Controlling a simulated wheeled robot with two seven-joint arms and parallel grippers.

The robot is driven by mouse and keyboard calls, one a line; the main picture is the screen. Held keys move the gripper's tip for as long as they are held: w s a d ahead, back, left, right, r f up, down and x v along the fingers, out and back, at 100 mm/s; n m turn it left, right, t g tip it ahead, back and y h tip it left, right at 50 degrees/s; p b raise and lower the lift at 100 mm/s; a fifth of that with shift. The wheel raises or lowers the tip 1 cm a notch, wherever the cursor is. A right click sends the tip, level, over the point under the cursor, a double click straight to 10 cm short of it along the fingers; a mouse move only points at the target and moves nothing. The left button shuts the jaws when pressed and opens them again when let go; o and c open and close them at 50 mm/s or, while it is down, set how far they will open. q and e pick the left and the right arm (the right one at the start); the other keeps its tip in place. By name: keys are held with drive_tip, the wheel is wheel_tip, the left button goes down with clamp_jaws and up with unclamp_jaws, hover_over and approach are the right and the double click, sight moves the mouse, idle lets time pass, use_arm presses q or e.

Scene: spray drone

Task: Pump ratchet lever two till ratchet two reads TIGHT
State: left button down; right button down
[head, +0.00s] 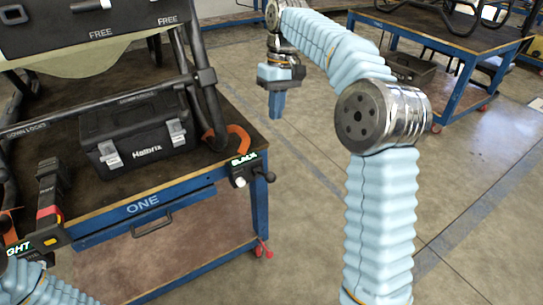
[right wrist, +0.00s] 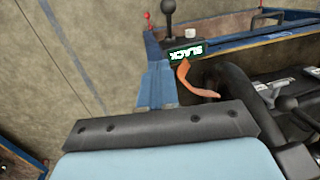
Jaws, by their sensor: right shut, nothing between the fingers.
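A ratchet with a display reading SLACK (head: 243,160) is at the right corner of the workbench. Its short lever ends in a black knob (head: 268,177). The right wrist view shows the display (right wrist: 186,52) and the knob (right wrist: 168,7) beyond the fingertips. No number shows on this ratchet. At the left edge, a second display (head: 17,248) is cut off and shows "GHT". My right gripper (head: 277,112) points down, shut and empty, above the floor behind the bench corner, apart from the lever. My left arm shows at the lower left; its gripper is not visible.
An orange hook (head: 240,138) is beside the SLACK display. Another bench (head: 440,40) stands at the back right. Floor between is clear.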

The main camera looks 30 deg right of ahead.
drive_tip(key=b, duration=0.2)
hover_over(265, 175)
drive_tip(key=w+d, duration=0.4)
wheel_tip(265, 175, down, 10)
drive_tip(key=shift+s+a+f+b, duration=0.2)
drive_tip(key=shift+s+a+f, duration=0.15)
drive_tip(key=shift+s+f, duration=0.25)
drive_tip(key=shift+s+a+f+b, duration=0.2)
drive_tip(key=shift+s+a+f, duration=0.15)
drive_tip(key=shift+s, duration=0.35)
drive_tip(key=s+f+t+b, duration=0.4)
drive_tip(key=f+t+b, duration=0.2)
drive_tip(key=b, duration=1)
drive_tip(key=shift+s+d+f+n, duration=0.25)
drive_tip(key=shift+s+f+n, duration=0.05)
drive_tip(key=shift+f, duration=0.1)
